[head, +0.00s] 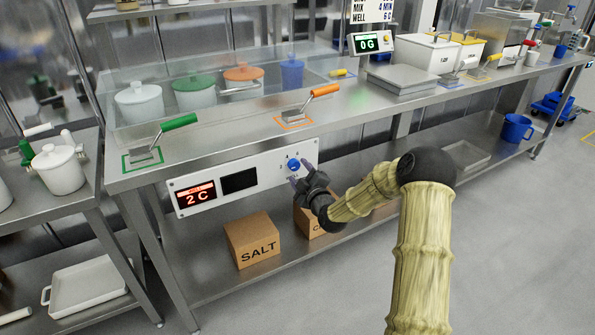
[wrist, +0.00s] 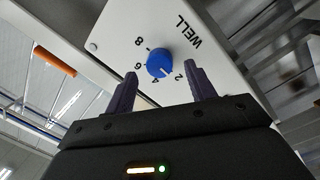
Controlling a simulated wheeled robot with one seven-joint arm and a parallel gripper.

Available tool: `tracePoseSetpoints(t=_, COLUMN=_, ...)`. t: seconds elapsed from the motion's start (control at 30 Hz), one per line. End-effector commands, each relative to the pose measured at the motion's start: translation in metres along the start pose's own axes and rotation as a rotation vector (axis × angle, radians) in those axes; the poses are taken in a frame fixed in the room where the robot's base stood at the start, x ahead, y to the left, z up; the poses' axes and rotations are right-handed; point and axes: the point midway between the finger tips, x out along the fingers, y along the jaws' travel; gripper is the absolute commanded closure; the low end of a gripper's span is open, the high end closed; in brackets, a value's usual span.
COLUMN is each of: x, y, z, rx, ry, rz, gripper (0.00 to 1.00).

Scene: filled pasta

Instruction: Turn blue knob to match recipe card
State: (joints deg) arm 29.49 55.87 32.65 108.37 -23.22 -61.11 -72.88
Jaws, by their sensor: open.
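The blue knob (head: 293,165) sits at the right end of the white control panel (head: 212,201), under the counter's front edge. In the wrist view the knob (wrist: 159,62) has a white mark at its lower right, toward the 2. Printed numbers 2, 4, 6 and 8 run round it, beside the word WELL. The red display (head: 196,198) reads 2 C. My gripper (head: 299,173) is open in front of the knob. In the wrist view its fingers (wrist: 160,72) are on either side of the knob, with nothing held. The recipe card (head: 372,11) reads MIX 4 MIN and WELL 6, with a blurred last character.
The steel counter (head: 240,128) carries a green-handled tool (head: 165,137) and an orange-handled tool (head: 308,103). Below the panel, a SALT box (head: 252,241) and another box (head: 312,217) stand on the lower shelf.

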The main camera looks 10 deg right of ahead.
Motion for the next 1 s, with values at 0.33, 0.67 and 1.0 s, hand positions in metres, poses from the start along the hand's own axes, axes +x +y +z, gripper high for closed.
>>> tracePoseSetpoints(t=0.33, x=0.024, y=0.0, z=0.0, rx=0.001, ry=-0.001, rz=0.0, gripper=0.45)
tracePoseSetpoints(t=0.67, x=0.023, y=0.0, z=0.0, rx=0.0, ry=-0.001, rz=0.0, gripper=0.74)
tracePoseSetpoints(t=1.0, x=0.023, y=-0.001, z=0.0, rx=0.012, ry=-0.002, rz=-0.002, gripper=0.9)
